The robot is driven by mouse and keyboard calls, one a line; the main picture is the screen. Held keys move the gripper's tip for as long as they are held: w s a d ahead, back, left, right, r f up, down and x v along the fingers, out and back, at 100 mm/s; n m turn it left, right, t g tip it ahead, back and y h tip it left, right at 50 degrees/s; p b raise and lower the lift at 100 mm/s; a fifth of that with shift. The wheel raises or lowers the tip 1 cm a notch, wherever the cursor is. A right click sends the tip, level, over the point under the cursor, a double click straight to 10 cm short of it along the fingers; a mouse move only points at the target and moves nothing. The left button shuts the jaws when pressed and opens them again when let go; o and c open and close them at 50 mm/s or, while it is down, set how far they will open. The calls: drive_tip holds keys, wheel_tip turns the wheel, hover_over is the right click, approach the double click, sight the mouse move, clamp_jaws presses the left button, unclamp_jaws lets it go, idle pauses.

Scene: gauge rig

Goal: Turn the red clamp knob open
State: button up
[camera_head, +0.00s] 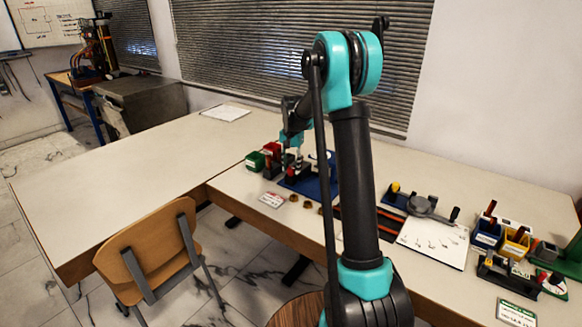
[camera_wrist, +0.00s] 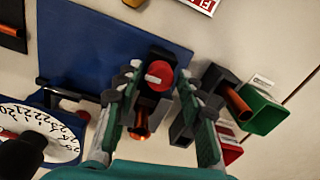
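The red clamp knob (camera_wrist: 158,73) shows as a round red top on a dark clamp, at the edge of a blue plate (camera_wrist: 85,45). A copper-coloured cylinder (camera_wrist: 142,120) lies just below the knob in the wrist view. My gripper (camera_wrist: 159,82) is over the clamp, with one finger on each side of the knob. The fingers are spread, and I see gaps between them and the red top. In the head view my gripper (camera_head: 292,160) is low over the blue plate (camera_head: 318,187); the knob is too small to make out there.
A green bin (camera_wrist: 266,113) and a red bin (camera_wrist: 231,155) stand close on the right in the wrist view. A numbered white dial (camera_wrist: 62,140) is at the left. In the head view, the left table (camera_head: 120,175) is mostly clear; a wooden chair (camera_head: 145,245) stands before it.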

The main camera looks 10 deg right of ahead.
clamp_jaws()
drive_tip(key=shift+n, duration=0.3)
drive_tip(key=n, duration=1.2)
drive_tip(key=shift+n, duration=0.4)
drive_tip(key=shift+w+n, duration=0.1)
drive_tip(key=shift+n, duration=1.9)
